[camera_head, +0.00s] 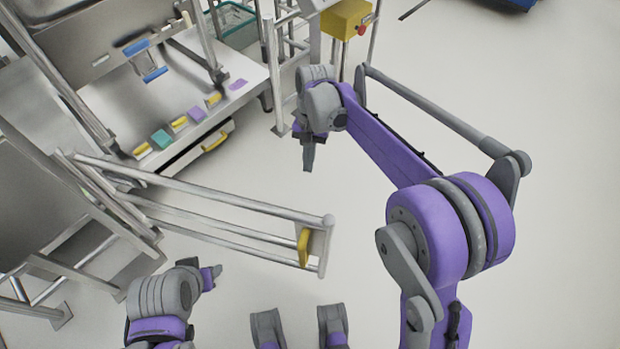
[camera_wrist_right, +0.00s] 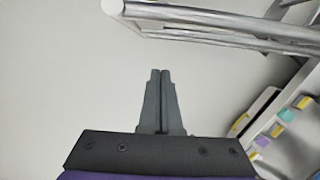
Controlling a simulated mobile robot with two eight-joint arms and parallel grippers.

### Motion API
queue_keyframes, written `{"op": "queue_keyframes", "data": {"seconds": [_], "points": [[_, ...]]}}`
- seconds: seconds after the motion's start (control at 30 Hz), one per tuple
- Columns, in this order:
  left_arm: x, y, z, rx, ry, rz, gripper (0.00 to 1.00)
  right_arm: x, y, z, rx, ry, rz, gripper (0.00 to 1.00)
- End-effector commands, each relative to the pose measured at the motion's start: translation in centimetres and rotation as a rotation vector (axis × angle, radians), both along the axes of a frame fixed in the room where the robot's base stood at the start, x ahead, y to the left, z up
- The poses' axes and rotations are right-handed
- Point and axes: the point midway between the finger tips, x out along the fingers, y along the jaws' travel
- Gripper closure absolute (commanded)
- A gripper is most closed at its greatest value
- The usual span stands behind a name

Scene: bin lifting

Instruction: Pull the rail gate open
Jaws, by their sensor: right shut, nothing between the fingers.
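The rail gate (camera_head: 215,197) is a set of grey metal tubes. It reaches from the metal frame at the left out over the floor, with a yellow piece (camera_head: 304,247) near its free end post. The gate's rails also show at the top of the right wrist view (camera_wrist_right: 215,17). My right gripper (camera_head: 308,168) points down beyond the gate's free end, apart from it. In the right wrist view its fingers (camera_wrist_right: 160,72) are together with nothing between them. My left gripper (camera_head: 215,275) is low in the head view, on the near side of the gate; its fingers are too unclear to judge.
A metal workbench (camera_head: 185,85) with several coloured blocks stands at the upper left. Metal steps and railings fill the left edge. A yellow box with a red button (camera_head: 348,18) is on a post at the top. The floor at the right (camera_head: 570,180) is clear.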

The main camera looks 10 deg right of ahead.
Motion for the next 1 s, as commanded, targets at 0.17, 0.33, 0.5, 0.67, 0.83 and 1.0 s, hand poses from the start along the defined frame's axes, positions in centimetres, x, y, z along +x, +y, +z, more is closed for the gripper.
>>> {"op": "queue_keyframes", "data": {"seconds": [0.17,0.33,0.5,0.67,0.83,1.0], "points": [[0.0,0.0,-0.7,0.000,0.002,0.000,0.50,-0.7,0.4,-3.6,0.000,-0.001,0.000,1.00],[0.0,0.0,-1.4,0.000,0.005,0.000,0.50,-1.6,0.8,-7.2,0.000,-0.001,0.001,1.00],[0.0,0.0,-1.7,0.000,0.005,0.000,0.50,-3.3,1.6,-8.6,0.000,-0.002,0.002,1.00],[0.0,0.0,-1.7,0.000,0.006,0.000,0.50,-4.9,2.4,-8.6,0.000,-0.002,0.002,1.00],[0.0,0.0,-1.7,0.000,0.006,0.000,0.50,-5.5,2.6,-8.5,-0.001,-0.002,0.000,1.00],[0.0,0.0,-1.7,0.000,0.006,0.000,0.50,-5.6,2.7,-8.5,-0.001,-0.002,-0.001,1.00]]}}
